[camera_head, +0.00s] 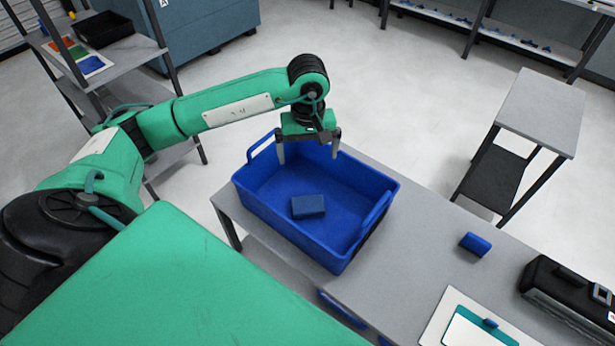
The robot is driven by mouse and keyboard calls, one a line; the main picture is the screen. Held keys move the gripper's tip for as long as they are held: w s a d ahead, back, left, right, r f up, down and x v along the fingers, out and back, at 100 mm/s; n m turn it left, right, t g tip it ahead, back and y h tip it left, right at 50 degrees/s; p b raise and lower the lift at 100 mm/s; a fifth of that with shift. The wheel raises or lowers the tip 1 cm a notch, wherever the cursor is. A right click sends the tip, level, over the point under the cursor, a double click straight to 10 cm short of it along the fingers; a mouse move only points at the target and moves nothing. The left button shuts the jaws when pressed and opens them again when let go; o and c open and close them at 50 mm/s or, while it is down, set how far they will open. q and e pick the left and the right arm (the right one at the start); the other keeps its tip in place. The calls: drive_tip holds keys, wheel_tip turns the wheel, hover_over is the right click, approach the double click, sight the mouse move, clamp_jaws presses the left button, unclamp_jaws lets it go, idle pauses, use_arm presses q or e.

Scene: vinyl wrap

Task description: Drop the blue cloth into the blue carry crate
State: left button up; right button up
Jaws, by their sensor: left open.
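The blue carry crate (300,242) stands on the grey table, with a raised handle at each end. A folded dark blue cloth (308,206) lies flat on the crate's floor, near its middle. My left gripper (308,156) is over the crate's far side, pointing down. Its fingers are apart with nothing between them, and it is clear of the cloth. My right gripper is not in view.
A small blue block (475,244) lies on the grey table (415,245) right of the crate. A black case (565,295) and a white board (470,325) are at the table's right end. A small side table (540,105) stands beyond. Shelving (130,70) is at the left.

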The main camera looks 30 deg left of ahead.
use_arm(q)
wheel_tip(320, 180, up, 10)
drive_tip(key=b, duration=0.2)
drive_tip(key=shift+r+b, duration=0.25)
drive_tip(key=shift+b, duration=0.05)
